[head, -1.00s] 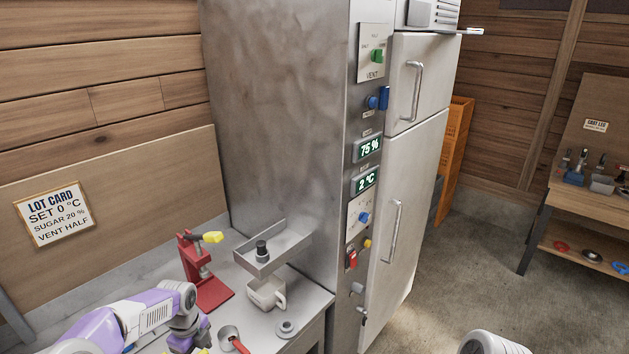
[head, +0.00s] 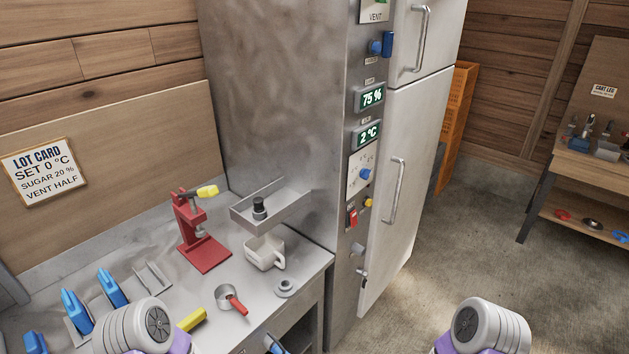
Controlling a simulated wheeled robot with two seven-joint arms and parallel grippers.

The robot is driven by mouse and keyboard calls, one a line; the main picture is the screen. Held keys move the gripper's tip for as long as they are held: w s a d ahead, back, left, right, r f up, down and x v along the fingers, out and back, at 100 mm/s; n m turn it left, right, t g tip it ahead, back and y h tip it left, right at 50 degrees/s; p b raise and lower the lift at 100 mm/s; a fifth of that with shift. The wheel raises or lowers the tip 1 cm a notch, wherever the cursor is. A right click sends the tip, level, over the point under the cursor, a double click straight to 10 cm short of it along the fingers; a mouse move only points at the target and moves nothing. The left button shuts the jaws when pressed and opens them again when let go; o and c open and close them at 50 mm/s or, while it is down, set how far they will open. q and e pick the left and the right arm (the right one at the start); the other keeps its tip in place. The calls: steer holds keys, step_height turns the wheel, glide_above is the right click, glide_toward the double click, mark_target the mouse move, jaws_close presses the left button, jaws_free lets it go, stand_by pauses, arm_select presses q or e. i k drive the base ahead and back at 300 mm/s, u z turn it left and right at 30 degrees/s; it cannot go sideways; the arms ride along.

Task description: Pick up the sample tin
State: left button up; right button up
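No object is plainly marked as the sample tin. On the steel bench (head: 215,272) stands a small metal cup with a red handle (head: 231,299). A flat grey ring-like piece (head: 286,287) lies right of it. A small dark-topped cylinder (head: 259,208) stands in a metal tray (head: 290,212) on the cabinet's side. I cannot tell whether any of these is the tin. My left arm shows only as a purple and grey joint at the bottom left, and my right arm as a similar joint at the bottom right.
A red press with a yellow handle (head: 201,240) and a white mug (head: 264,252) stand on the bench. Blue-handled tools (head: 76,308) and a yellow piece (head: 191,320) are near the front. The tall steel cabinet (head: 270,110) rises behind. Floor is clear at right.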

mark_target(223, 290)
steer(key=z, duration=1.25)
steer(key=i, duration=1.6)
steer(key=u, duration=3.3)
